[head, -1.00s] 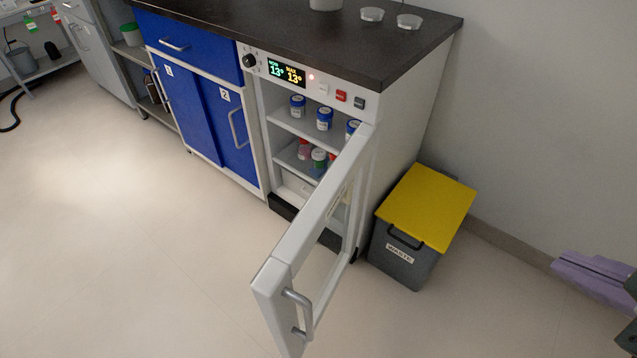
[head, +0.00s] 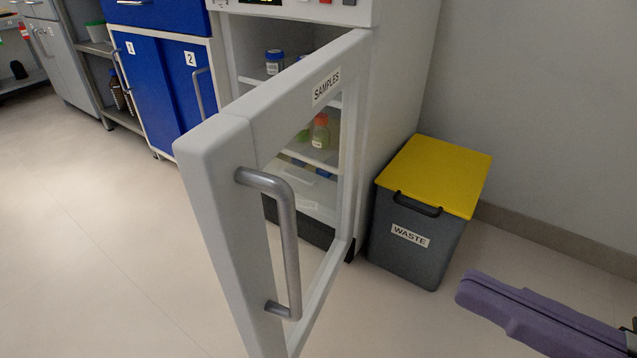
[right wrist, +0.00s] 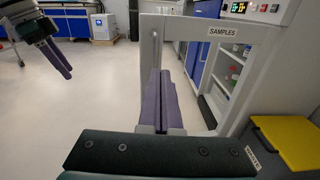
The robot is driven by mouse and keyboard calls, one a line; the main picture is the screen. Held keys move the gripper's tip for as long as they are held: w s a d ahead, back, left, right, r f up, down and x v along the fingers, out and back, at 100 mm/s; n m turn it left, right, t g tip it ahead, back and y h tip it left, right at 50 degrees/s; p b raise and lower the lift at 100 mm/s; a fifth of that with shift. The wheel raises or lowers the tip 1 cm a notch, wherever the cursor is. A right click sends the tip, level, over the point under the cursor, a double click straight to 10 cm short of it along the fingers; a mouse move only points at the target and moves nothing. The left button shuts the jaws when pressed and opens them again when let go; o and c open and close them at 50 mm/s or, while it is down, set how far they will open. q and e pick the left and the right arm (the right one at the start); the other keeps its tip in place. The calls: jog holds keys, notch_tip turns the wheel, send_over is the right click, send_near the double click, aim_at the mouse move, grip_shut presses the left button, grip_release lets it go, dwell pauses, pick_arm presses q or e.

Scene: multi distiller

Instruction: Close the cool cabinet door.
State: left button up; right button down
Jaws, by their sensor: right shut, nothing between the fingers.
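The white cool cabinet door (head: 285,105), with a clear pane and a "SAMPLES" label, stands wide open toward me. Its grey bar handle (head: 285,235) is on the near edge. The cabinet (head: 385,110) is behind it, with its shelves exposed. My right gripper (head: 468,288) is shut and empty, to the right of the door and in front of the waste bin. In the right wrist view its purple fingers (right wrist: 164,78) point toward the door frame (right wrist: 205,22); I cannot tell whether they touch it. My left gripper (right wrist: 66,72) shows at upper left there, fingers together, apart from the door.
A grey waste bin (head: 415,240) with a yellow lid stands against the cabinet's right side. Sample jars (head: 274,62) stand on the shelves inside. A blue cupboard (head: 165,85) adjoins the cabinet on the left. The floor left of the door is clear.

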send_near(292, 213)
jog(key=shift+n, duration=0.3)
jog(key=b+x, duration=0.1)
jog(key=x, duration=0.6)
jog(key=shift+d, duration=0.1)
